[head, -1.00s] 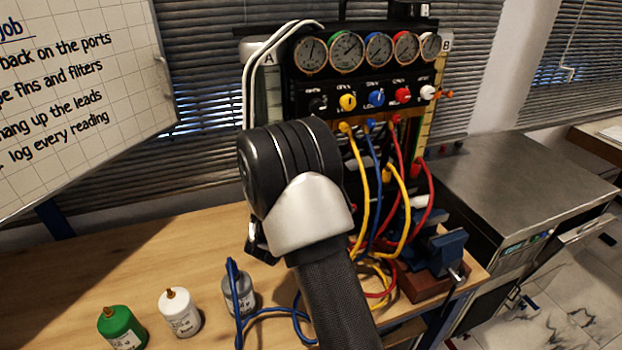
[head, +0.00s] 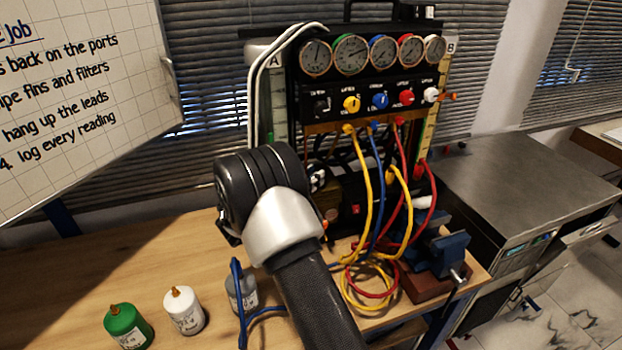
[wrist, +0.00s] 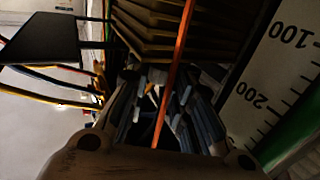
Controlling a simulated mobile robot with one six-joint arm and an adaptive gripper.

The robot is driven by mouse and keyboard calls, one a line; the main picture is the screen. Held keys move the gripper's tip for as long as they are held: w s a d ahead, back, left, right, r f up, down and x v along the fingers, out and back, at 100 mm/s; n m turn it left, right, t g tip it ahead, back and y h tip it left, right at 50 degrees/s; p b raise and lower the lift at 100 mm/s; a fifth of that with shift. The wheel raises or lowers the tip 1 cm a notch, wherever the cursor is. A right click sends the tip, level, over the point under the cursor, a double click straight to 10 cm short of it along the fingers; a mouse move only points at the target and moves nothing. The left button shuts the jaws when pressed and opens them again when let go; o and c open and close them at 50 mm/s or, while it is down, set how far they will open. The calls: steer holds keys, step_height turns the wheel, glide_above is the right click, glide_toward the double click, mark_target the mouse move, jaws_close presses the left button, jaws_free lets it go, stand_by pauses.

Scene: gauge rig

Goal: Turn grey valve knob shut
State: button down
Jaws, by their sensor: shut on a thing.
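I cannot pick out a grey valve knob in either view. My wrist covers the lower part of the A column (head: 278,105) in the head view. Only a dark bit of my gripper (head: 229,233) shows there, below the wrist's left side. In the wrist view my gripper (wrist: 160,100) is dark and cluttered. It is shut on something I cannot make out. An orange strip (wrist: 178,70) crosses in front of the fingers. The gauge panel has black (head: 321,107), yellow (head: 352,104), blue (head: 380,101), red (head: 406,97) and white (head: 431,94) knobs.
A scale (wrist: 262,95) marked 100 and 200 stands close on the right in the wrist view. Coloured hoses (head: 366,190) hang to the bench, beside a blue vise (head: 446,247). Green (head: 127,327), white (head: 184,311) and grey (head: 241,293) bottles stand at front left.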

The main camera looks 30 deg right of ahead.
steer(key=shift+r, duration=0.1)
steer(key=c, duration=1.4)
jaws_free()
steer(key=shift+d, duration=0.1)
steer(key=shift+n+t, duration=0.3)
steer(key=shift+t, duration=0.1)
